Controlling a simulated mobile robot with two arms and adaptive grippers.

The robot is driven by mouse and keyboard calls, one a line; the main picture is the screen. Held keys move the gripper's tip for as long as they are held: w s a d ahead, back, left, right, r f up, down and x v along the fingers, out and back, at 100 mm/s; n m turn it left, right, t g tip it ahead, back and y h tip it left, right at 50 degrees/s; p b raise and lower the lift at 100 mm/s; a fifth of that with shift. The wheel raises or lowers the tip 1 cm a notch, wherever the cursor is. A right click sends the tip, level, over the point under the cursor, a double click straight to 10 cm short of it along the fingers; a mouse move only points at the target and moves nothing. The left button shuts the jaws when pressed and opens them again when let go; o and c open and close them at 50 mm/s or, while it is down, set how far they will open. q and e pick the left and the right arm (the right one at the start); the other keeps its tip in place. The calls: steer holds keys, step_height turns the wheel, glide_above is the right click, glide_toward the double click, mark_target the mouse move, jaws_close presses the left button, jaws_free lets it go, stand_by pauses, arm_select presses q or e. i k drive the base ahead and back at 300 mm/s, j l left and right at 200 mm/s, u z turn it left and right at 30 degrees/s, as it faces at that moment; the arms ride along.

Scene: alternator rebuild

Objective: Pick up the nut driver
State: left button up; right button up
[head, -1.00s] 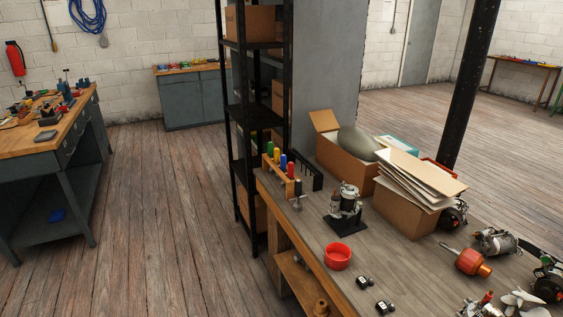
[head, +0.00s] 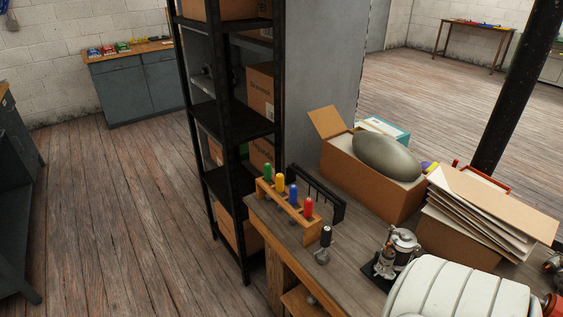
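A wooden rack (head: 283,203) at the bench's near left corner holds upright tools with coloured handles: green (head: 267,172), yellow (head: 279,183), blue (head: 293,195) and red (head: 308,207). A dark-handled tool (head: 325,237) with a metal lower part stands just in front of the rack. I cannot tell which of these is the nut driver; their working ends are hidden or too small to read. Neither of my grippers is in view.
The workbench (head: 345,238) also bears a black slotted holder (head: 318,192), a metal part on a black stand (head: 395,250), a cardboard box (head: 370,188) and a box of folders (head: 455,238). A black shelf unit (head: 238,120) stands behind the rack. A large white ribbed shape covers the lower right.

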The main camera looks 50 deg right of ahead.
mark_target(308, 202)
steer(key=i, duration=1.6)
steer(key=i+z, duration=0.5)
steer(key=i+j+z, duration=0.25)
steer(key=z, duration=2)
steer(key=j, duration=0.1)
